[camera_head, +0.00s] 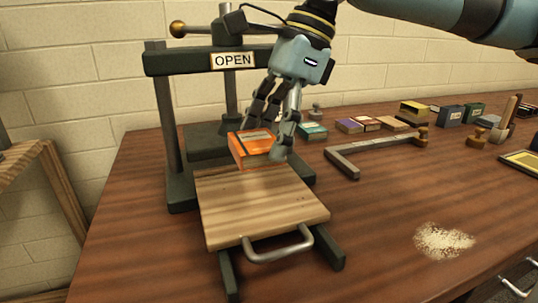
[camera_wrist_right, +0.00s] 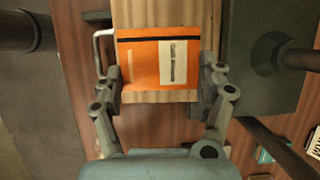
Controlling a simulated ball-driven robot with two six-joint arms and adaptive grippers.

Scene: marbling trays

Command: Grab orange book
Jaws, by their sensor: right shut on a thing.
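The orange book (camera_head: 253,147) has a dark band and a pale label. It is between the fingers of my right gripper (camera_head: 272,140), which is shut on it, over the back part of the wooden board of the press. In the right wrist view the orange book (camera_wrist_right: 160,60) lies between the two fingers of my right gripper (camera_wrist_right: 160,85), with the board behind it. I cannot tell whether the book touches the board. My left gripper is not in view.
A dark press frame (camera_head: 163,120) with an "OPEN" sign (camera_head: 233,60) stands around the wooden board (camera_head: 260,210), which has a metal handle (camera_head: 277,250). Several small books and tools lie at the right, beside a metal bracket (camera_head: 350,170). Pale powder (camera_head: 443,240) lies front right.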

